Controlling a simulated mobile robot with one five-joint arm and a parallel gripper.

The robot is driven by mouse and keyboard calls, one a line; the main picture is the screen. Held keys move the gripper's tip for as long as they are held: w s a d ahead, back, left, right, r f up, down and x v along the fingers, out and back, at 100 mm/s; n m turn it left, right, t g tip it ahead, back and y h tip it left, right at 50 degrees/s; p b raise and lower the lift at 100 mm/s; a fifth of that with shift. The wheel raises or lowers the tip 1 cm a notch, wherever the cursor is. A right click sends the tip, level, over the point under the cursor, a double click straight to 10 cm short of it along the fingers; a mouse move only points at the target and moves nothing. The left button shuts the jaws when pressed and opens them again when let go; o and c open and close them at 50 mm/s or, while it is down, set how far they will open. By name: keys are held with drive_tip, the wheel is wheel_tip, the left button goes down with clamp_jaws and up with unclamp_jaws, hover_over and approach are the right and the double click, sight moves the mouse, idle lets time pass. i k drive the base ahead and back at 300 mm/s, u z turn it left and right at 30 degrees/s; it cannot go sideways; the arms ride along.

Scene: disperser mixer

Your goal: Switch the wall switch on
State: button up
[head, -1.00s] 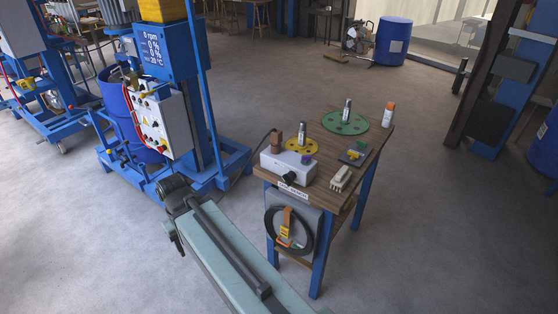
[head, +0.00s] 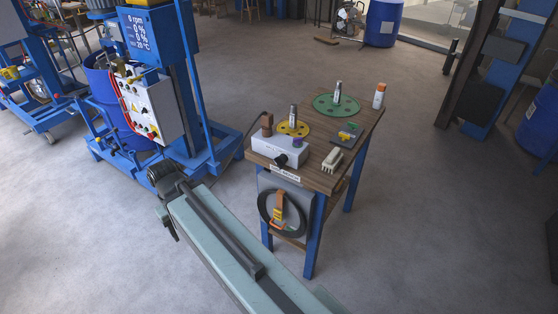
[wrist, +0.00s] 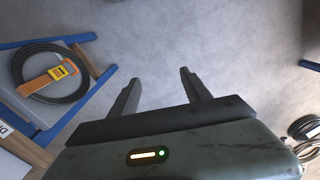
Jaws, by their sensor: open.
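I cannot make out a wall switch in either view. My gripper (wrist: 160,78) shows in the wrist view with its two dark fingers spread apart. Nothing is between them; only bare grey floor lies behind. In the head view my arm reaches from the bottom up toward the left of the workbench, and its fingers cannot be made out there.
The wooden workbench (head: 322,177) holds a white box (head: 279,150), a yellow disc, a green disc (head: 336,105) and small items. A cable coil (wrist: 42,93) hangs on its side. The blue mixer (head: 163,45) stands left. A blue post (head: 505,80) rises right. Floor between is clear.

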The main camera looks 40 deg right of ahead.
sight(279, 162)
drive_tip(key=u, duration=0.4)
drive_tip(key=k, duration=1.35)
drive_tip(key=u, duration=1.05)
drive_tip(key=i, duration=1.75)
drive_tip(key=z, duration=0.5)
drive_tip(key=i, duration=0.45)
drive_tip(key=z, duration=0.4)
drive_tip(key=k, duration=0.8)
drive_tip(key=z, duration=0.15)
drive_tip(key=i, duration=0.8)
drive_tip(key=u, duration=0.05)
